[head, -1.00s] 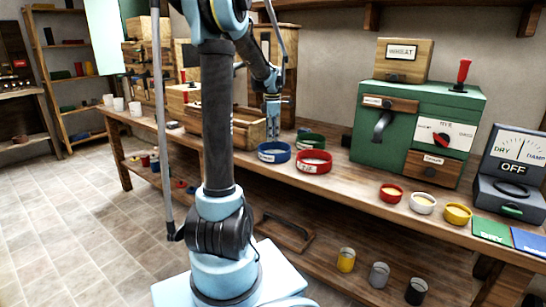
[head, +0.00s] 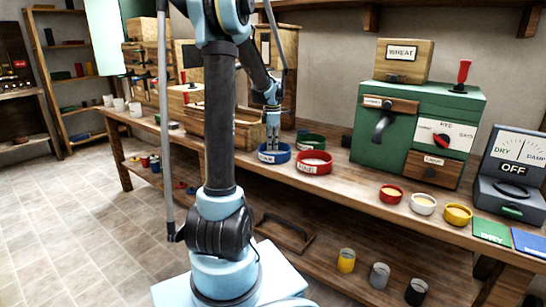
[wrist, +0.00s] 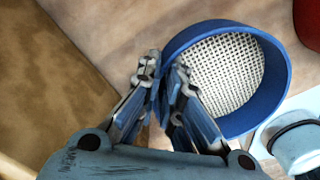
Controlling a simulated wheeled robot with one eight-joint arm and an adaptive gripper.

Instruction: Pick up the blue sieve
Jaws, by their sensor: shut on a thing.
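The blue sieve (head: 274,155) stands on the wooden bench, left of a red sieve and in front of a green sieve. In the wrist view the blue sieve (wrist: 273,113) shows its round blue rim and pale woven mesh. My gripper (head: 272,146) points down at the blue sieve. In the wrist view my gripper (wrist: 163,82) has one finger on each side of the near rim wall, shut on it. I cannot tell any gap between the sieve and the bench.
The red sieve (head: 314,163) stands close on the right. The green sieve (head: 311,141) is just behind. A wooden box (head: 238,130) is close on the left. A green machine (head: 418,130) and small cups stand farther right.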

